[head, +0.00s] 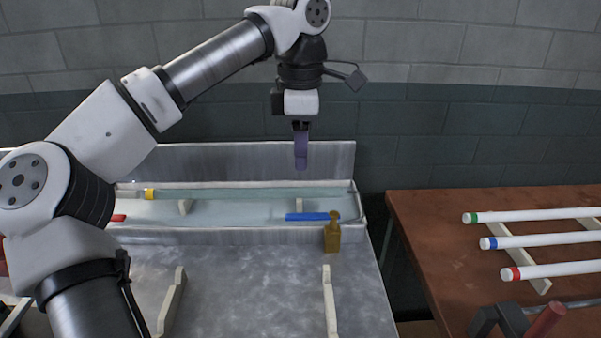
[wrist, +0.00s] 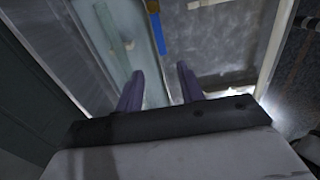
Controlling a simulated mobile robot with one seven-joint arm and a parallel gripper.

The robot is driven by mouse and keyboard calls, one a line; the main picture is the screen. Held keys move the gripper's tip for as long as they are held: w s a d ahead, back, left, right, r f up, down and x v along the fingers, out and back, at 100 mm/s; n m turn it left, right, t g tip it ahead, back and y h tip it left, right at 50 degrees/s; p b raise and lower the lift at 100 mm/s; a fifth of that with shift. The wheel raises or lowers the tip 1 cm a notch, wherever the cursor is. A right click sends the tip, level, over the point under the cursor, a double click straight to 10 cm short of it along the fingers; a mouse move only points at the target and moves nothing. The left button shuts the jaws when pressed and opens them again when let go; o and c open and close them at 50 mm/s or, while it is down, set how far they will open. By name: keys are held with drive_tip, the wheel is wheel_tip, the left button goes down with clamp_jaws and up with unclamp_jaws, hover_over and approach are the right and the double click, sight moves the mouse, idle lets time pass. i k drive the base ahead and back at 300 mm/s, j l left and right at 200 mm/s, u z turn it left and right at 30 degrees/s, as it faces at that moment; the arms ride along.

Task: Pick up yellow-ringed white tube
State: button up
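A long tube with a yellow ring (head: 150,194) near its left end lies in the metal trough at the back of the bench. Its left tip looks white, and the rest of its length looks pale green and translucent in the head view. My gripper (head: 301,165) points down above the right half of the trough, clear of the tube. In the wrist view the two purple fingers (wrist: 160,72) stand apart with nothing between them. A pale greenish tube section (wrist: 107,22) shows ahead of them to the left; its ring is out of that view.
Pale supports (head: 330,300) stand on the bench. White tubes with green, blue and red rings (head: 530,241) rest on the brown table at right.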

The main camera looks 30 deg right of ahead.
sight(326, 192)
drive_tip(key=k, duration=1)
